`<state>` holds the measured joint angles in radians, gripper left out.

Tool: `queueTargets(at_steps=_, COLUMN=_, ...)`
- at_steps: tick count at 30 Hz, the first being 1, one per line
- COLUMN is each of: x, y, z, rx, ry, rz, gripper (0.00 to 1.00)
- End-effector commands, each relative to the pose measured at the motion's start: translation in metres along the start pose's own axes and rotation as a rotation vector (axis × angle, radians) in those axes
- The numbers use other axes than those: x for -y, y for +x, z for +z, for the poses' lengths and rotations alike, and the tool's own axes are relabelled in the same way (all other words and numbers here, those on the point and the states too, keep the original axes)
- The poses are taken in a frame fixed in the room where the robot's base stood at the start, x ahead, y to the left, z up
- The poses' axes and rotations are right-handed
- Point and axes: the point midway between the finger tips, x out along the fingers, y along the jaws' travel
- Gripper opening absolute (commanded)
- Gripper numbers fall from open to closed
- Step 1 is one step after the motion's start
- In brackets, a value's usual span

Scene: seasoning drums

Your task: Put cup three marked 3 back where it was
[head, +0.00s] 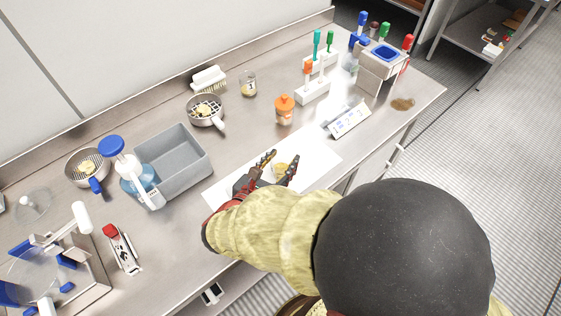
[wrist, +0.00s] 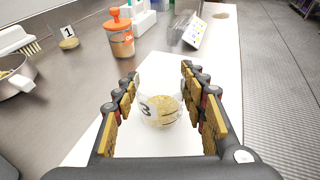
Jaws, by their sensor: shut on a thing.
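Cup three (wrist: 146,108) is a clear cup marked 3 with tan, grainy contents. It is between the fingers of my gripper (wrist: 160,92) in the wrist view, and my gripper is shut on it. In the head view my gripper (head: 277,168) is over the white sheet (head: 312,152) with the cup (head: 282,171) between its fingertips. The cup looks upright. Whether its base touches the sheet is hard to tell. A similar clear cup marked 1 (wrist: 69,40) stands further back on the counter and also shows in the head view (head: 248,86).
An orange-lidded jar (head: 284,110) stands behind the sheet. A sloped white panel (head: 348,120) is at the sheet's right. A grey bin (head: 178,165) and blue-topped bottle (head: 138,182) are left. Strainers (head: 205,110) and a brush (head: 209,78) stand behind. Bare steel separates them.

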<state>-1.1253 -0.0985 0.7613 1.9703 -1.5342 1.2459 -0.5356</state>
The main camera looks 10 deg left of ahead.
Motion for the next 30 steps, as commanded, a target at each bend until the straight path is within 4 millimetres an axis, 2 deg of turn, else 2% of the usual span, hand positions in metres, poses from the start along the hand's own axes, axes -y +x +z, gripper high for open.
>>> queueTargets(at_steps=13, x=0.0, y=0.002, z=-0.006, rx=-0.001, ry=-0.001, rz=0.0, gripper=0.13)
queueTargets(at_steps=14, x=0.0, y=0.002, z=-0.006, rx=-0.001, ry=-0.001, rz=0.0, gripper=0.43)
queueTargets(at_steps=23, x=0.001, y=0.002, z=-0.008, rx=-0.003, ry=-0.006, rz=-0.001, gripper=0.6)
queueTargets(at_steps=30, x=0.002, y=0.002, z=-0.009, rx=-0.005, ry=-0.009, rz=-0.001, gripper=0.6)
